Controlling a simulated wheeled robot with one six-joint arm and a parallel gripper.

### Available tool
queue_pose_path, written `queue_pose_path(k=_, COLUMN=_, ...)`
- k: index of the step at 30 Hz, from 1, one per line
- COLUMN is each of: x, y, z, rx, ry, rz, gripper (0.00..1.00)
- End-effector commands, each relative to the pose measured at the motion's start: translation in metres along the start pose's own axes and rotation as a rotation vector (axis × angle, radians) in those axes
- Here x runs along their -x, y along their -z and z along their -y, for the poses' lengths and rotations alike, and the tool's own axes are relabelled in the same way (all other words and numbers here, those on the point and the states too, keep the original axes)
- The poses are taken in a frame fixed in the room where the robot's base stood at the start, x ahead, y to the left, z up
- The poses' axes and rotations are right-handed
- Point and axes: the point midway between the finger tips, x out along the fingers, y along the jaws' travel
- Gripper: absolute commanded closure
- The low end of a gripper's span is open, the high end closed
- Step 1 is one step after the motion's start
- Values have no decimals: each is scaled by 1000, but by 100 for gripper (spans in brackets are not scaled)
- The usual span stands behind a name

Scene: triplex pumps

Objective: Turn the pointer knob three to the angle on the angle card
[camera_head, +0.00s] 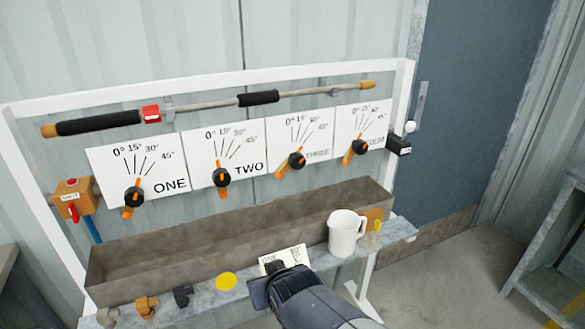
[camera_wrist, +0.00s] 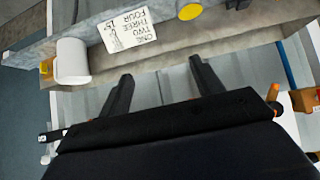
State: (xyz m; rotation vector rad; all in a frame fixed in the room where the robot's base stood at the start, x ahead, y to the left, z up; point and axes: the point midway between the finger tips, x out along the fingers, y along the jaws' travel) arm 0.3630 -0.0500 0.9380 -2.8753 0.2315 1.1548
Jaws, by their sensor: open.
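Pointer knob three (camera_head: 297,160) is black with an orange pointer, on the white plate lettered THREE. The plate has lines marked 0°, 15°, 30° and 45°. The knob's longer orange end slants to the lower left. The angle card (camera_head: 295,254) lies on the front ledge, partly hidden by my gripper (camera_head: 276,272) in the head view. In the wrist view the angle card (camera_wrist: 130,30) appears upside down, listing ONE to FOUR; its angle figures are too small to read. My gripper (camera_wrist: 161,69) is open and empty, near the ledge and well apart from knob three.
Knobs one (camera_head: 134,196), two (camera_head: 221,177) and four (camera_head: 359,147) sit on neighbouring plates. A long grey trough (camera_head: 180,240) runs below them. A white jug (camera_head: 345,233) and yellow disc (camera_head: 226,281) stand on the ledge. A bar (camera_head: 205,104) crosses above the plates.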

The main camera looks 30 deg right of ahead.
Motion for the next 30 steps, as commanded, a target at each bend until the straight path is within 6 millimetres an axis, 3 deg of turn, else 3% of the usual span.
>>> queue_pose_path(k=3, x=-23, y=56, z=-41, rx=-50, ry=-77, rz=-164, gripper=37)
queue_pose_path(k=6, x=-37, y=98, z=-73, rx=-75, ry=-105, rz=-306, gripper=37)
queue_pose_path(k=12, x=-57, y=157, z=-133, rx=-103, ry=-72, rz=-556, gripper=37)
queue_pose_path(k=19, x=-65, y=179, z=-173, rx=-117, ry=36, rz=-722, gripper=37)
queue_pose_path(k=25, x=-67, y=185, z=-181, rx=-119, ry=79, rz=-760, gripper=37)
queue_pose_path(k=30, x=-83, y=200, z=-179, rx=-117, ry=82, rz=-761, gripper=37)
